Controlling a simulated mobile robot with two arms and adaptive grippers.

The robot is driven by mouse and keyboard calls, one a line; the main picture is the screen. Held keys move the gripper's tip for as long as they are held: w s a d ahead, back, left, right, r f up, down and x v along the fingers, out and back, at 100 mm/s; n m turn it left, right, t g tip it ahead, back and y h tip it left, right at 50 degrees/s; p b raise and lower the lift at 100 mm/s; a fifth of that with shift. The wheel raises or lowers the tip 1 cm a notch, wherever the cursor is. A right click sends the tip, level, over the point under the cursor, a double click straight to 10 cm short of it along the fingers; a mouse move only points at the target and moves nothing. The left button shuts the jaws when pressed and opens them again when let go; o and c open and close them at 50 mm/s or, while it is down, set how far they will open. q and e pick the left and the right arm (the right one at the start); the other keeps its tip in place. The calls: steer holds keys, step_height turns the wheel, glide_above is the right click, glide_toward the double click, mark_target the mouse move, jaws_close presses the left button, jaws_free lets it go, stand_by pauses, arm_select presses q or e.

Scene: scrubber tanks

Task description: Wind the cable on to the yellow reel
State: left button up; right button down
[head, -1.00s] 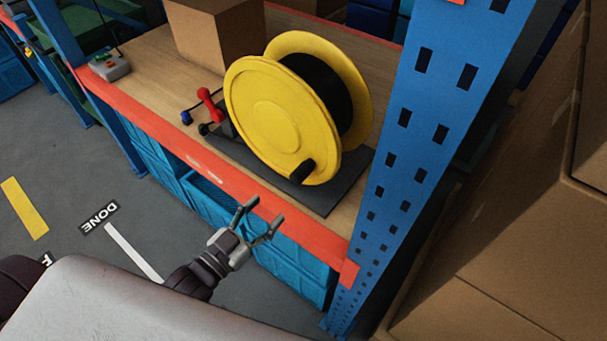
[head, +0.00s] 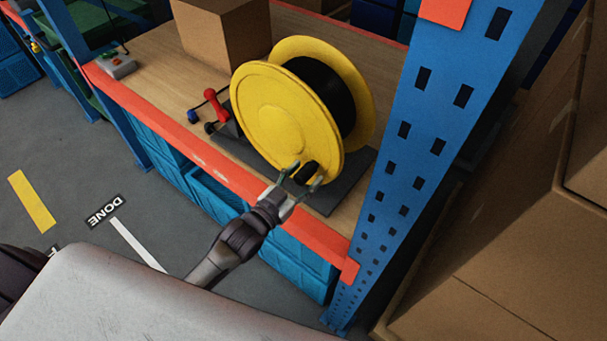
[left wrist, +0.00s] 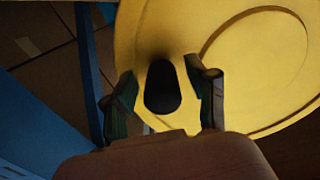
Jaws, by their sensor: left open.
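The yellow reel (head: 285,115) stands upright on a dark base plate (head: 352,180) on the wooden shelf. Black cable (head: 328,88) is wound on its drum between the two yellow flanges. A black crank knob (head: 308,172) sticks out low on the near flange. My left gripper (head: 303,174) is open, its fingers on either side of the knob. The left wrist view shows the black knob (left wrist: 162,88) between the open fingers (left wrist: 163,98), with a gap on both sides. My right gripper is not in view.
Left of the reel are a red handle (head: 213,100) and black and blue plugs or knobs. A cardboard box (head: 222,40) stands behind. The blue rack post (head: 400,165) rises close on the right. The orange shelf edge (head: 190,150) runs in front.

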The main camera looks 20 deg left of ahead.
arm_select(q)
steer(key=shift+c, duration=0.4)
jaws_close()
